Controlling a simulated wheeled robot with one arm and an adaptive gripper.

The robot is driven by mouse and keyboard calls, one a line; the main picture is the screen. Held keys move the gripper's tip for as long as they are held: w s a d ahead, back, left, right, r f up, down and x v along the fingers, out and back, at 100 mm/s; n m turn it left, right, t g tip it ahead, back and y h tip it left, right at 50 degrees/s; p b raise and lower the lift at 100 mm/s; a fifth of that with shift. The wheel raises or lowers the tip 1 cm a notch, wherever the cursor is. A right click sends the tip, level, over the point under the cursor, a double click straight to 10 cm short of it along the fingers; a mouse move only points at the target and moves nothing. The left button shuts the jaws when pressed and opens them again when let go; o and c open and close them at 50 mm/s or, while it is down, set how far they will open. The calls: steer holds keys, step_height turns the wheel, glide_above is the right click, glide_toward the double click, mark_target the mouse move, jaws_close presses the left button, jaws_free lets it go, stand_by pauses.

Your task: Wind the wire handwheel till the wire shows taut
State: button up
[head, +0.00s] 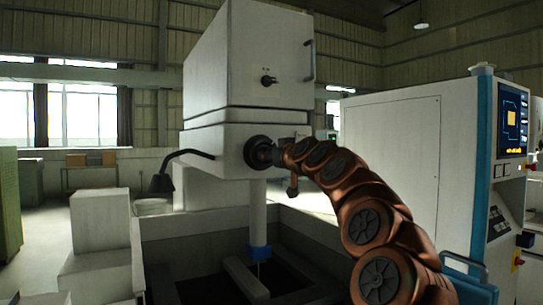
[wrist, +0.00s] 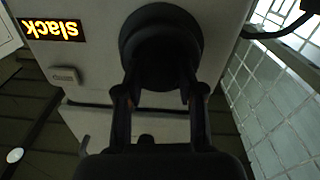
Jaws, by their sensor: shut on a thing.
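The black round handwheel (head: 255,150) sits on the front of the white machine head, and fills the upper middle of the wrist view (wrist: 160,40). My gripper (head: 274,156) reaches it from the right. In the wrist view my gripper (wrist: 160,82) has its two dark fingers on either side of the wheel's lower part, shut on it. The exact contact is dark and hard to see. A lit display (wrist: 53,29) beside the wheel reads "slack", upside down in the wrist view. The wire is too thin to judge.
A black lamp (head: 163,182) on a bent arm is left of the wheel. Below are a column with a blue block (head: 259,252) and the dark tank. A control cabinet (head: 390,165) with a screen stands right. White stepped blocks (head: 100,225) are left.

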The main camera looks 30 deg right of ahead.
steer(key=shift+c, duration=1)
steer(key=shift+m, duration=0.3)
steer(key=shift+m+p, duration=0.6)
steer(key=shift+m, duration=2.7)
steer(key=o, duration=1.1)
steer(key=shift+o, duration=0.2)
steer(key=shift+s, duration=0.1)
